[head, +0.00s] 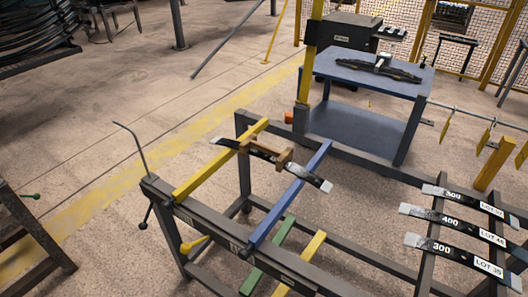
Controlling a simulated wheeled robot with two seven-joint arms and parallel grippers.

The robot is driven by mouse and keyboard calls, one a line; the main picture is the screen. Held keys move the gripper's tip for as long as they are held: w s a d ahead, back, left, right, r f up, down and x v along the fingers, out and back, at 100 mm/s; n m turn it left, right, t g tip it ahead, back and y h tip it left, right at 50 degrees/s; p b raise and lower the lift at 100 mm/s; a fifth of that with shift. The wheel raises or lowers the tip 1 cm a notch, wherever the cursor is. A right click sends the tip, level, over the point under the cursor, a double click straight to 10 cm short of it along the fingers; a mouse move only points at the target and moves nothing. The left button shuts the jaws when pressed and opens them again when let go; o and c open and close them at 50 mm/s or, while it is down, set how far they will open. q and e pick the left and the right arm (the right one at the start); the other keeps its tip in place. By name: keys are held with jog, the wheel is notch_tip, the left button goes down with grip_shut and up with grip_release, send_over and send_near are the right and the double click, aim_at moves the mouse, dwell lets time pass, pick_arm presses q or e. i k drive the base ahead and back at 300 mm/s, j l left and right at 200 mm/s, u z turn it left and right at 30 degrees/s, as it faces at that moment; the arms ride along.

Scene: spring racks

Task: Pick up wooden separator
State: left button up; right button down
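The wooden separator (285,157) is a brown wooden piece with raised ends. It sits at a dark leaf spring (312,179) that lies across a yellow bar (208,167) and a blue bar (291,195) of the metal rack. I cannot tell exactly how the wood and the spring touch. Neither of my grippers shows in the head view.
The dark rack frame (300,273) fills the lower middle. Several springs with lot labels (452,220) lie at the right. A blue table (341,75) behind holds another dark piece (381,68). A bent rod (132,144) rises at the left corner. Floor (110,150) is open to the left.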

aim_at(283, 157)
jog(key=z, duration=0.6)
jog(key=j+z, duration=0.6)
jog(key=z, duration=0.15)
jog(key=j+z, duration=0.35)
jog(key=k+j, duration=0.1)
jog(key=j, duration=0.2)
jog(key=k+j+z, duration=0.1)
jog(key=j, duration=0.25)
jog(key=k+j+z, duration=0.1)
jog(key=j, duration=0.2)
jog(key=k+j, duration=0.15)
jog(key=j, duration=0.15)
